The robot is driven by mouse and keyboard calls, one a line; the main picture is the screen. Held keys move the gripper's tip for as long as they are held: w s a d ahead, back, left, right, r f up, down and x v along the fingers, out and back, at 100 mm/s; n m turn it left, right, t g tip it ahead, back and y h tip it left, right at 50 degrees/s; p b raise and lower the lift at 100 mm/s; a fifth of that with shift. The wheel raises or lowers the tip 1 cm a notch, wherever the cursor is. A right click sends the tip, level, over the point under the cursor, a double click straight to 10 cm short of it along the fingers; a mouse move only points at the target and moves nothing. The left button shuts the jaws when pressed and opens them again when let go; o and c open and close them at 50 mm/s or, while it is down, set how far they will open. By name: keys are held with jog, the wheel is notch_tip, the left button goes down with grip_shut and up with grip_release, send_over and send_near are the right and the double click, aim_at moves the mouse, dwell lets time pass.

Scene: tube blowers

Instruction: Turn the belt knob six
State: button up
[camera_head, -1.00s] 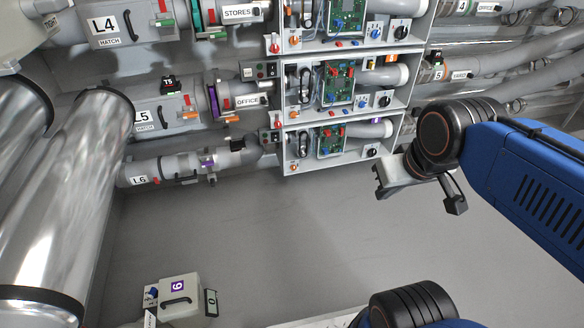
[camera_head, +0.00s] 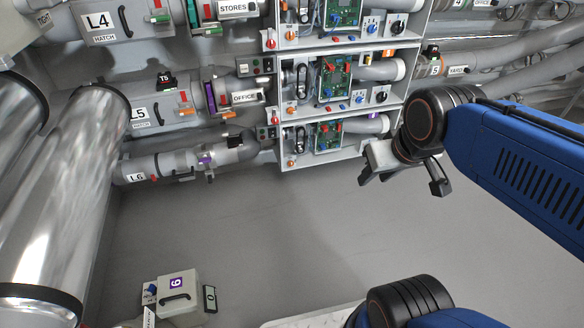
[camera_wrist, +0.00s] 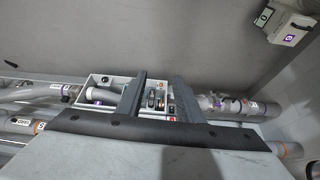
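The lowest open box (camera_head: 291,134) of the stacked wall boxes is level with the L6 pipe (camera_head: 165,168). An orange knob (camera_head: 291,163) is at its lower left, with a green circuit board (camera_head: 329,136) inside. I cannot read which knob is the belt knob. The box's lower right corner is close to my gripper in the picture. My gripper (camera_head: 403,183) is open and empty, right of and below the box. In the wrist view my gripper (camera_wrist: 160,98) has its two dark fingers spread, with the box (camera_wrist: 95,82) showing behind and between them.
Two similar boxes with knobs stand above. Large shiny cylinders (camera_head: 60,190) rise at the left. A pale unit marked 6 (camera_head: 178,292) stands at the lower left. Pipes run along the right.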

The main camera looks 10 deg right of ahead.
aim_at(292, 165)
jog(key=w+a+f+t, duration=0.15)
jog(key=w+f, duration=0.45)
jog(key=w, duration=1.2)
jog(key=w+f+t, duration=0.3)
jog(key=w+f, duration=0.2)
jog(key=w, duration=1.4)
jog(key=w+a+f+t, duration=0.1)
jog(key=w+f+t, duration=0.1)
jog(key=w+f, duration=0.75)
jog(key=w+a+f+t, duration=0.2)
jog(key=w+f+t, duration=0.15)
jog(key=f, duration=1.15)
jog(key=s+f+t+y, duration=0.1)
jog(key=s+f+t, duration=0.4)
jog(key=f, duration=1.2)
jog(key=w, duration=0.5)
jog(key=w+a+g, duration=0.1)
jog(key=w, duration=0.4)
jog(key=w+g, duration=0.1)
jog(key=w, duration=0.4)
jog(key=shift+a+f+n, duration=0.15)
jog(key=shift+a+n, duration=0.05)
jog(key=shift+n, duration=0.2)
